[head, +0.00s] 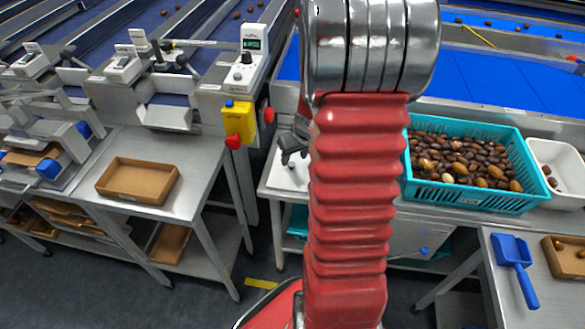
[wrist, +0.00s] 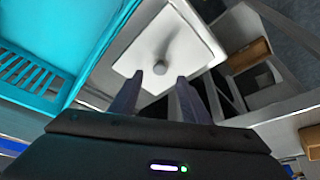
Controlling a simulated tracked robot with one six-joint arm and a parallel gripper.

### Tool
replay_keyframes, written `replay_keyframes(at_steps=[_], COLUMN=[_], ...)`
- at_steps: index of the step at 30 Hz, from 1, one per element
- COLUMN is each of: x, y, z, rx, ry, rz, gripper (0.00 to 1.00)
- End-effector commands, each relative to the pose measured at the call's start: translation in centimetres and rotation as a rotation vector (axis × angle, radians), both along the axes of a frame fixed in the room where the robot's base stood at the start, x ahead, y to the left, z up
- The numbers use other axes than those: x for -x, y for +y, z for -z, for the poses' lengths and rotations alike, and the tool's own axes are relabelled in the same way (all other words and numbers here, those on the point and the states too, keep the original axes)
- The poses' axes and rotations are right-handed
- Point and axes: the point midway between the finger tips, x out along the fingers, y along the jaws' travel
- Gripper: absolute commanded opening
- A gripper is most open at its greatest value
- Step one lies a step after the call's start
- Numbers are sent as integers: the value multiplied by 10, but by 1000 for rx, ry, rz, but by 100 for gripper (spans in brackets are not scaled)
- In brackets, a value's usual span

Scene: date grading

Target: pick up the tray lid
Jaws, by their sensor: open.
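The tray lid (wrist: 185,38) is a white, square plate with a round grey knob (wrist: 160,68) at its middle, in the wrist view. My gripper (wrist: 158,84) is open, its two dark fingers pointing at the lid with the knob between their tips in the picture. I cannot tell whether the fingers touch it. In the head view the lid (head: 284,175) shows as a white patch left of my red arm, with my gripper (head: 292,157) above it. The rest of the lid is hidden behind my arm.
A teal crate (head: 470,197) of dates stands right of my arm, with a white tub (head: 562,155) beside it. A cardboard tray (head: 138,180) lies on the left bench. A yellow switch box (head: 238,120) stands close left. A blue scoop (head: 514,262) lies front right.

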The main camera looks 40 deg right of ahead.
Motion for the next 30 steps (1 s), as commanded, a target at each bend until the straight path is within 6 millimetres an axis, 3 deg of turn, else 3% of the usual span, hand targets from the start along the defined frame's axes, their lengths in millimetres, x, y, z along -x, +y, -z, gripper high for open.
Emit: replay_keyframes(at_steps=[11,24,30], x=[-1,-15,-17], y=[0,-5,-6], z=[4,44,49], rx=[0,-1,1], ry=[1,1,0], rz=[0,1,1], gripper=[43,43,43])
